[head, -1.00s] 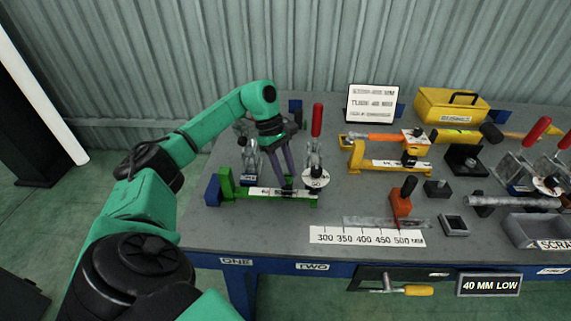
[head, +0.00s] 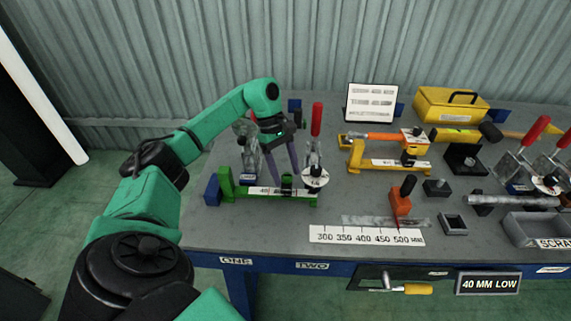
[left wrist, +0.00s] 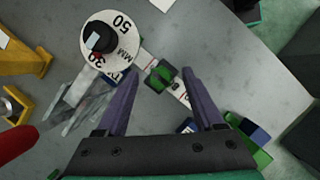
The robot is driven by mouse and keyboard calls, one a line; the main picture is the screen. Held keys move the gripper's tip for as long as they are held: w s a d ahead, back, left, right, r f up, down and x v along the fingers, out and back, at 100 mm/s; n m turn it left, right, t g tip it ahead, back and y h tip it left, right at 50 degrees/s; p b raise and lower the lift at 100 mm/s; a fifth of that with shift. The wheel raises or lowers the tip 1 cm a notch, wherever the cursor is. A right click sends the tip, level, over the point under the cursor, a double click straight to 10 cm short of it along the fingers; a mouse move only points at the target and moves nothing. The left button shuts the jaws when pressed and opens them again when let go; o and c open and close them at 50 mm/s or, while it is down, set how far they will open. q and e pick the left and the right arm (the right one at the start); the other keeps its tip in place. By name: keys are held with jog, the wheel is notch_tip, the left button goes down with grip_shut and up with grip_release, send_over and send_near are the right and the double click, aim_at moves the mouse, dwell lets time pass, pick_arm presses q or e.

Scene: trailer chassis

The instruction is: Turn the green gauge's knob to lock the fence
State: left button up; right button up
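The green gauge (head: 228,188) lies at the near left of the bench, with a white scale strip along its bar. Its sliding fence with a dark knob (head: 287,183) sits towards the bar's right part. In the left wrist view the green fence and dark knob (left wrist: 160,76) lie just beyond my fingertips, roughly between them. My left gripper (head: 282,173) is above the bar, open and empty, its purple fingers apart from the knob. It also shows open in the left wrist view (left wrist: 158,78). The knob's lock state cannot be told. My right gripper is not in view.
A red-handled clamp (head: 317,120) with a white dial (head: 315,179) stands just right of the green gauge. Another clear clamp is behind my left gripper. A ruler strip (head: 366,236) lies in front.

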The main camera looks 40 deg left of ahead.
pick_arm(q)
jog(key=p+v, duration=0.3)
jog(key=v, duration=1.1)
jog(key=shift+r, duration=0.3)
jog(key=shift+w, duration=0.1)
